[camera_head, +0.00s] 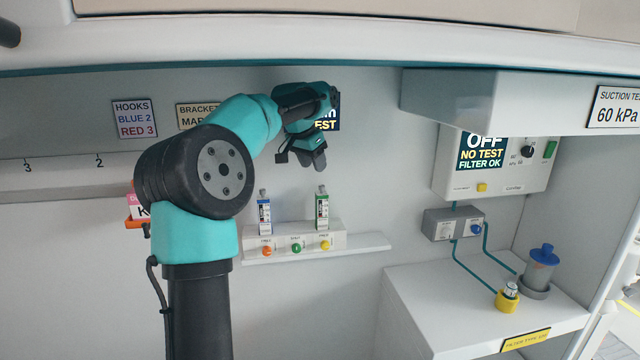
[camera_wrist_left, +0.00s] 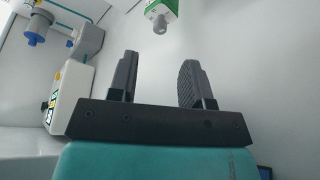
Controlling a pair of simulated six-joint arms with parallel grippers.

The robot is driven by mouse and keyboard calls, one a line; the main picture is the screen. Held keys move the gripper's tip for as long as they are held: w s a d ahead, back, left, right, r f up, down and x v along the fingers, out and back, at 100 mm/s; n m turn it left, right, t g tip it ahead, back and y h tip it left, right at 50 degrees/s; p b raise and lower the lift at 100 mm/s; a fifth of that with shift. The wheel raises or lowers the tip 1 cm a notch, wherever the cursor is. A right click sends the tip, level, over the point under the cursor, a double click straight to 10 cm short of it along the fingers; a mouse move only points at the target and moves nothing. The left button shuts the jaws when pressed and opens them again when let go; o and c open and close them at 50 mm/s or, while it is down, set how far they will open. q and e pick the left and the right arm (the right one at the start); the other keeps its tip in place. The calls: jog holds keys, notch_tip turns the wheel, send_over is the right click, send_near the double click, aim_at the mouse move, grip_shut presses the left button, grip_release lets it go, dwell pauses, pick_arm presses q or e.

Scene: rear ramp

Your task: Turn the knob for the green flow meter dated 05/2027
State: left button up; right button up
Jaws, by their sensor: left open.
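A green flow meter (camera_head: 322,212) stands upright at the right of a white block (camera_head: 340,240) on a wall shelf; a blue one (camera_head: 264,215) stands at its left. A green meter also shows at the top of the left wrist view (camera_wrist_left: 160,14). Orange (camera_head: 267,251), green (camera_head: 296,247) and yellow (camera_head: 325,245) knobs line the block's front. The date and small labels are too small to read. My left gripper (camera_head: 311,162) is open and empty above the green meter, apart from it; its spread fingers show in the wrist view (camera_wrist_left: 160,80). My right gripper is out of view.
A wall cabinet (camera_head: 450,100) overhangs at the right. Below it are a suction unit (camera_head: 490,165), a grey valve box (camera_head: 452,223), tubing and a blue-lidded canister (camera_head: 541,270) on a white counter (camera_head: 430,310). The wall between the gripper and the meters is clear.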

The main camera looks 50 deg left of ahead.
aim_at(321, 186)
pick_arm(q)
jog(key=shift+f, duration=0.15)
jog(key=x, duration=0.7)
jog(key=shift+w+f, duration=0.1)
jog(key=shift+f, duration=0.05)
jog(key=shift+c, duration=0.3)
grip_shut()
